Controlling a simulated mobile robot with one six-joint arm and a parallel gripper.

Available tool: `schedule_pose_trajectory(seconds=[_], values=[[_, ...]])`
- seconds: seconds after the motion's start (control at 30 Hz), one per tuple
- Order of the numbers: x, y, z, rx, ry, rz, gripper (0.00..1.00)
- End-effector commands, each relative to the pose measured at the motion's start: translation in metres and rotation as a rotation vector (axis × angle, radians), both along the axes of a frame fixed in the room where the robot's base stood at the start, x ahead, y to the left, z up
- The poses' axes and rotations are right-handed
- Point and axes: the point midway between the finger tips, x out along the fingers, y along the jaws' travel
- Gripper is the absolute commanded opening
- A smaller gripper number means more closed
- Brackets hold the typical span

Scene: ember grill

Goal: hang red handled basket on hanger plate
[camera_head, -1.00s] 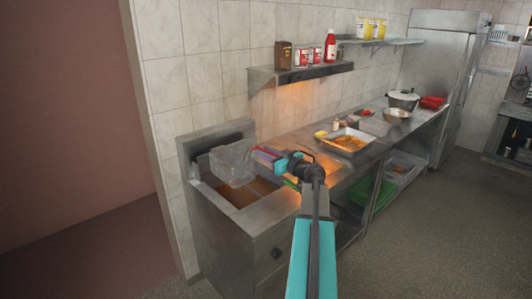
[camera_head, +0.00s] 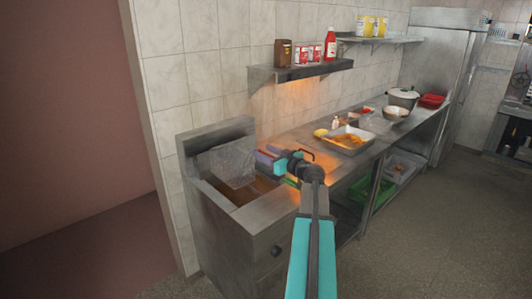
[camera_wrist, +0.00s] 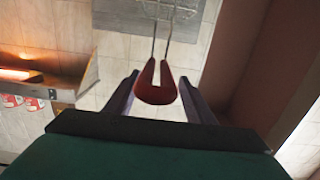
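The mesh basket (camera_head: 233,165) is a pale grey, see-through block at the left of the head view, in front of the metal back plate (camera_head: 215,136) of the fryer and over its well. I cannot tell whether it is hooked on that plate. In the wrist view its red handle (camera_wrist: 155,86) runs by two wires to a grey panel of mesh (camera_wrist: 145,16). My gripper (camera_wrist: 158,76) has its purple fingers on either side of the handle, with a narrow gap showing at each side. In the head view my gripper (camera_head: 264,157) is right of the basket; the handle is hidden there.
The fryer well (camera_head: 246,191) lies below. A wall shelf (camera_head: 300,72) with cans and a bottle hangs above right of my gripper. A counter with a food tray (camera_head: 348,147) runs right. The floor in front is clear.

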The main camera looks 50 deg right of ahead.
Motion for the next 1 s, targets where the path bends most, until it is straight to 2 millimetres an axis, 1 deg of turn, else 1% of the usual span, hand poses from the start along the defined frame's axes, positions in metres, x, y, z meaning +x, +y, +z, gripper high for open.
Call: schedule_pose_trajectory(seconds=[0.27,0.47,0.67,1.0], values=[[-0.001,0.000,-0.001,-0.001,0.003,0.000,0.49],[-0.010,0.001,-0.001,-0.001,0.002,0.000,0.49],[-0.032,0.003,-0.001,-0.002,0.001,-0.002,0.49],[-0.086,0.007,0.001,-0.001,0.000,-0.002,0.49]])
